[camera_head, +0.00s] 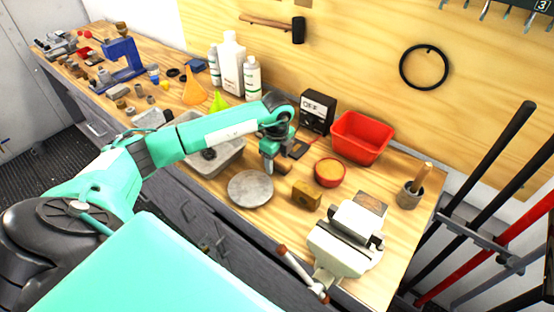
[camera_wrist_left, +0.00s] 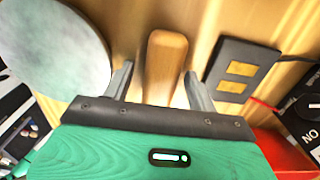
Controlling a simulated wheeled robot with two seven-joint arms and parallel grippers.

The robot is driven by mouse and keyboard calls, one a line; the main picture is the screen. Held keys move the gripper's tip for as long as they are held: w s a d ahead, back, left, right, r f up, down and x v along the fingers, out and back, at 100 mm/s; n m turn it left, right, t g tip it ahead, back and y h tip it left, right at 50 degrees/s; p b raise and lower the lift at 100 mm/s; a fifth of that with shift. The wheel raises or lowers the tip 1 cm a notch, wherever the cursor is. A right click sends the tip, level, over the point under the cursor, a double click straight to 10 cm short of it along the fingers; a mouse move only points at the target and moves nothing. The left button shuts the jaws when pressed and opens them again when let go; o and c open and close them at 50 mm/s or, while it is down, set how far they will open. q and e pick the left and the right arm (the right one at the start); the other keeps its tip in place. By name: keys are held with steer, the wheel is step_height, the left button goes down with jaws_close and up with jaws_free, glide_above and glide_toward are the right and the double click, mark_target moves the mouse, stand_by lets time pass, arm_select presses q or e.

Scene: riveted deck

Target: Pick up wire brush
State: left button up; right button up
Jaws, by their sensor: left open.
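The wire brush shows as a rounded wooden handle (camera_wrist_left: 166,58) in the left wrist view, and I cannot make out its bristles. In the head view a small brown part of it (camera_head: 284,168) lies on the workbench (camera_head: 222,197), partly hidden by my arm. My left gripper (camera_head: 268,164) points down at the bench beside it. In the wrist view the left gripper (camera_wrist_left: 160,88) is open, with one finger on each side of the handle and gaps showing. My right gripper is not in view.
A grey round disc (camera_head: 250,189) lies close on the left. A dark flat box (camera_head: 298,148) with yellowish pads lies close behind. A red bowl (camera_head: 329,172), a brown block (camera_head: 306,195), a red bin (camera_head: 361,137) and a vise (camera_head: 345,240) stand to the right.

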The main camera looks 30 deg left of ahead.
arm_select(q)
steer(key=shift+f, duration=0.15)
steer(key=c, duration=1.1)
